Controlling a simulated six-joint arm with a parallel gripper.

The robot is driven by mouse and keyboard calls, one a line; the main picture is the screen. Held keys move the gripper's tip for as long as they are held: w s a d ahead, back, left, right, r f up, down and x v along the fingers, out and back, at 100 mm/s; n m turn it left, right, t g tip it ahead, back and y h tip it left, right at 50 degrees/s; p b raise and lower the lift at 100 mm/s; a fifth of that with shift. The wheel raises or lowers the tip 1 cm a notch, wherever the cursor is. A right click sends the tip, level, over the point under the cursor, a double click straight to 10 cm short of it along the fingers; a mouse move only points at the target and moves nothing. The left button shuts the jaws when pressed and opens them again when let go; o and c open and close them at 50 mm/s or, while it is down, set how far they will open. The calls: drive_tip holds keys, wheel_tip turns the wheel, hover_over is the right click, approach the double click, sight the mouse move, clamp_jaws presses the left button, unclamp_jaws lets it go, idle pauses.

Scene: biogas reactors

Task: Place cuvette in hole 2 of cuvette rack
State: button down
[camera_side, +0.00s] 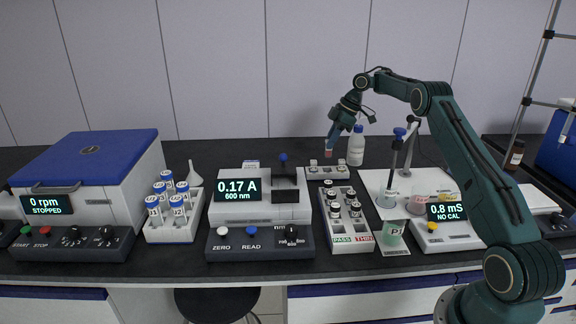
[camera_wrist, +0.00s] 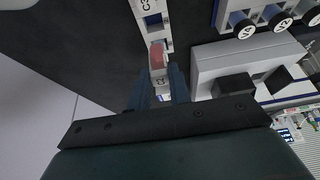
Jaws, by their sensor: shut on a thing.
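My gripper (camera_side: 333,141) is shut on a cuvette (camera_side: 328,153) with reddish contents, above the back of the bench. In the wrist view the cuvette (camera_wrist: 157,54) extends beyond the fingertips of my gripper (camera_wrist: 160,80). The white cuvette rack (camera_wrist: 153,8) lies behind the cuvette there, with a dark square hole and a "C3" label showing. The cuvette covers part of the rack. A label that seems to read "C2" shows between the fingers. In the side view the small white rack (camera_side: 326,175) stands below the gripper. I cannot tell the cuvette's height above it.
The photometer (camera_side: 262,212) reads 0.17 A, front left of the rack. A white bottle (camera_side: 356,149) stands close right of my gripper. A PASS/THIRD-like labelled vial rack (camera_side: 350,238) is in front. Blue-capped vials (camera_side: 167,200) stand left. Dark bench behind the photometer is clear.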

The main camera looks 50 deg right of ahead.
drive_tip(key=shift+f, duration=3.6)
drive_tip(key=shift+f, duration=0.15)
drive_tip(key=c, duration=1.3)
unclamp_jaws()
drive_tip(key=shift+v, duration=3.95)
drive_tip(key=shift+a, duration=0.1)
